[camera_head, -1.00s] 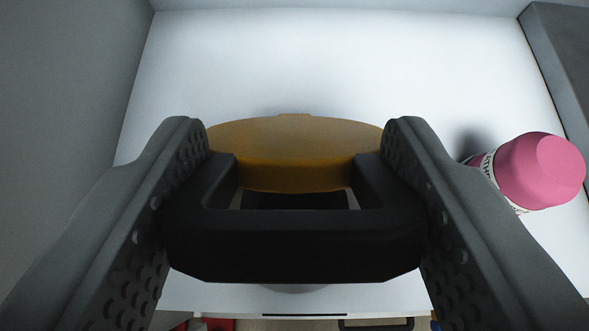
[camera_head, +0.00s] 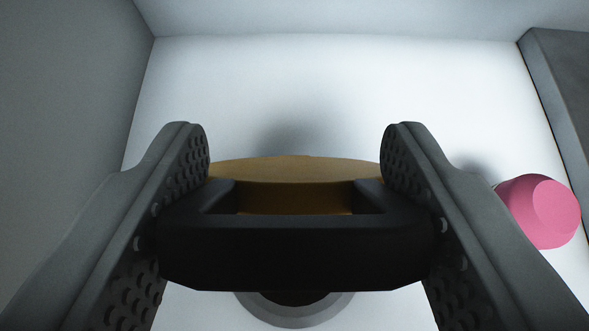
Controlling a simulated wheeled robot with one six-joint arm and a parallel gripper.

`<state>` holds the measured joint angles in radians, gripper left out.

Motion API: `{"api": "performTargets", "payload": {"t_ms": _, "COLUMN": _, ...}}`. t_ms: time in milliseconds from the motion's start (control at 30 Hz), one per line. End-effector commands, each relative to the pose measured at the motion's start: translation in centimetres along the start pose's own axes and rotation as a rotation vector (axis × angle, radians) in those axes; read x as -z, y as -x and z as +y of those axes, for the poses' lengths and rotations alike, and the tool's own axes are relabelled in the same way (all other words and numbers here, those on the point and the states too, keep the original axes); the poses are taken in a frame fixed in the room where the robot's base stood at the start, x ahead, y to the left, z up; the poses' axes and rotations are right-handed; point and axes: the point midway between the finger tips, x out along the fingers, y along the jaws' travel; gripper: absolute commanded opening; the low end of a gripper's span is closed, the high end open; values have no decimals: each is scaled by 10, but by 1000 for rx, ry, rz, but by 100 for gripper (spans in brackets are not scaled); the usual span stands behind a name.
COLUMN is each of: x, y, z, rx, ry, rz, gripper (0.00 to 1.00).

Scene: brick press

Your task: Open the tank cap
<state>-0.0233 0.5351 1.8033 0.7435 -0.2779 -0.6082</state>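The tank cap is an orange-yellow disc (camera_head: 295,172) in the middle of the view, seen nearly edge-on. My gripper (camera_head: 295,150) has one grey, studded finger at each side of it, and both fingers press against its sides. A black U-shaped piece (camera_head: 297,256) spans between the fingers in front of the cap; I cannot tell whether it belongs to the cap. Below it shows a round grey rim (camera_head: 295,315) with a dark opening, apart from the cap. The cap's underside is mostly hidden.
A grey wall (camera_head: 60,110) rises at the left and a dark grey block (camera_head: 562,110) at the right. The white surface (camera_head: 330,90) beyond the cap is clear.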

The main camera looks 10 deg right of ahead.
Motion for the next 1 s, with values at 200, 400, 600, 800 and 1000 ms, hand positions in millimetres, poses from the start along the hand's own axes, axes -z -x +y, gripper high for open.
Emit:
{"api": "performTargets", "payload": {"t_ms": 200, "x": -1, "y": 0, "z": 0, "rx": 0, "ry": 0, "rz": -1, "gripper": 75}}
{"api": "performTargets", "payload": {"t_ms": 400, "x": -1, "y": 1, "z": 0, "rx": 0, "ry": 0, "rz": -1, "gripper": 75}}
{"api": "performTargets", "payload": {"t_ms": 600, "x": 1, "y": 15, "z": 0, "rx": 0, "ry": 0, "rz": 1, "gripper": 75}}
{"api": "performTargets", "payload": {"t_ms": 800, "x": 0, "y": 47, "z": 0, "rx": 0, "ry": -1, "rz": 0, "gripper": 75}}
{"api": "performTargets", "payload": {"t_ms": 1000, "x": 0, "y": 80, "z": 0, "rx": 1, "ry": -1, "rz": 0, "gripper": 75}}
